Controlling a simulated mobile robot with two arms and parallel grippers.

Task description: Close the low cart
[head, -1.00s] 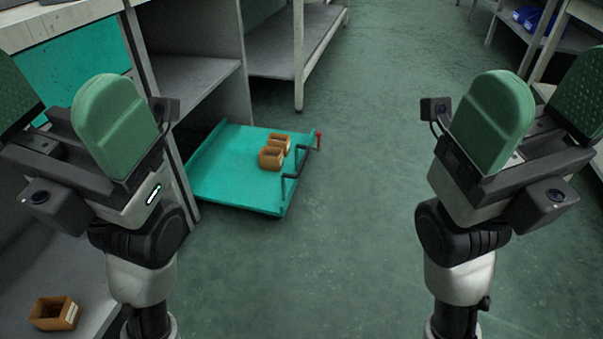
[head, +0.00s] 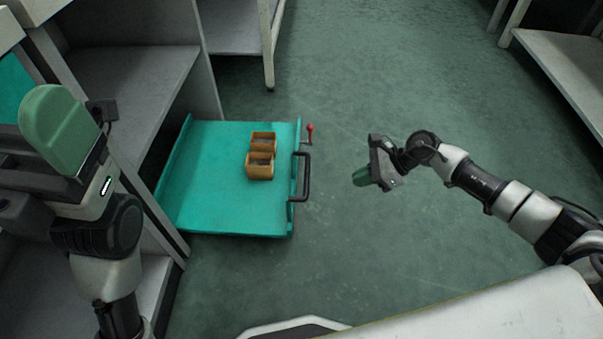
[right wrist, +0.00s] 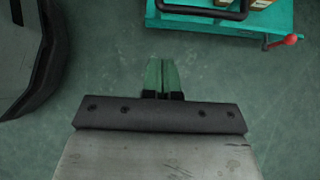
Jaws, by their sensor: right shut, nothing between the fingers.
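The low cart (head: 215,205) is a teal flat tray near the floor, pulled out from under the shelving on the left. It has a black handle (head: 304,178) on its right edge and a red-knobbed lever (head: 310,130) at its far right corner. My right gripper (head: 362,178) is shut and empty, to the right of the handle and apart from it. In the right wrist view its green fingers (right wrist: 163,76) are together, and the cart edge (right wrist: 215,17) shows beyond them at the top. My left gripper (head: 60,130) is raised at the left; its finger gap is not clear.
Two small orange-brown bins (head: 260,165) sit on the cart near its handle side. Grey shelving (head: 130,85) stands to the left of and behind the cart. Another shelf (head: 565,75) stands at the far right. The green floor between is clear.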

